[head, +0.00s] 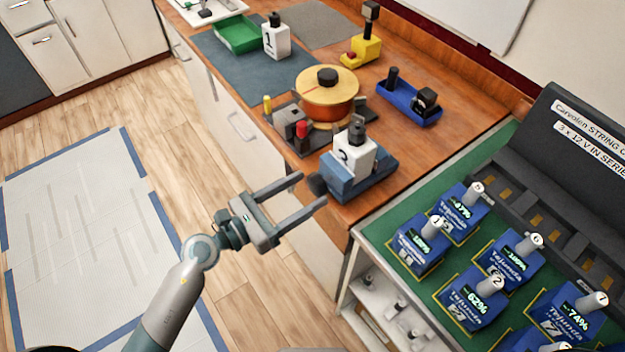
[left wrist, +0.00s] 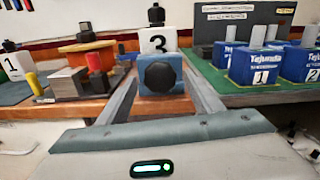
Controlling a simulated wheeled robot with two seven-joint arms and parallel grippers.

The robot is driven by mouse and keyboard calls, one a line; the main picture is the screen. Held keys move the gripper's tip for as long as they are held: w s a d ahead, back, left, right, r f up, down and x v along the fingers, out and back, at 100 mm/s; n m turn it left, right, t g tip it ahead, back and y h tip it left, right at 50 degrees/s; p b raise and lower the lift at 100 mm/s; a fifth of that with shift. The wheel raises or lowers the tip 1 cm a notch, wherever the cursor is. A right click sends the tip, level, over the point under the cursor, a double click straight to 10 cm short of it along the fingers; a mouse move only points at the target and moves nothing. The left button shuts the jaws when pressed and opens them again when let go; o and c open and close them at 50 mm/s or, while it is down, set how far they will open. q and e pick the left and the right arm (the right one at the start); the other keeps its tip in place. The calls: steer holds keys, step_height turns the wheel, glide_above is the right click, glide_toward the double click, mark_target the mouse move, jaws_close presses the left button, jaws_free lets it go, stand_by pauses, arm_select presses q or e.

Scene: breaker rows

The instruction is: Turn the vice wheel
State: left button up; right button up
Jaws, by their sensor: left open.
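The blue vice (head: 362,178) stands near the front edge of the wooden bench, with a white block marked 3 (head: 352,155) in it. Its round dark wheel (head: 317,184) faces my left gripper (head: 311,190). The gripper is open and empty, and its two fingers point at the vice. In the left wrist view the wheel (left wrist: 160,76) shows face-on, centred between the spread fingers. The fingertips are close to the wheel, one on each side of it; I cannot tell whether they touch it. My right gripper is not in view.
An orange pot-like device with a yellow top (head: 327,86) stands behind the vice. To the right, a green bench (head: 385,227) holds several blue batteries (head: 419,246). A blue tray (head: 403,101) and a white block marked 1 (head: 276,42) sit further back.

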arm_select(q)
steer(key=shift+x, duration=1.45)
steer(key=c, duration=1.1)
steer(key=shift+o, duration=0.2)
steer(key=shift+p, duration=0.3)
steer(key=shift+r+n+p, duration=0.1)
steer(key=shift+n+p, duration=1.3)
steer(key=shift+n, duration=0.1)
steer(key=n+p, duration=0.1)
steer(key=n, duration=0.1)
steer(key=shift+n+p, duration=0.35)
steer(key=shift+n, duration=0.55)
steer(key=shift+f, duration=0.2)
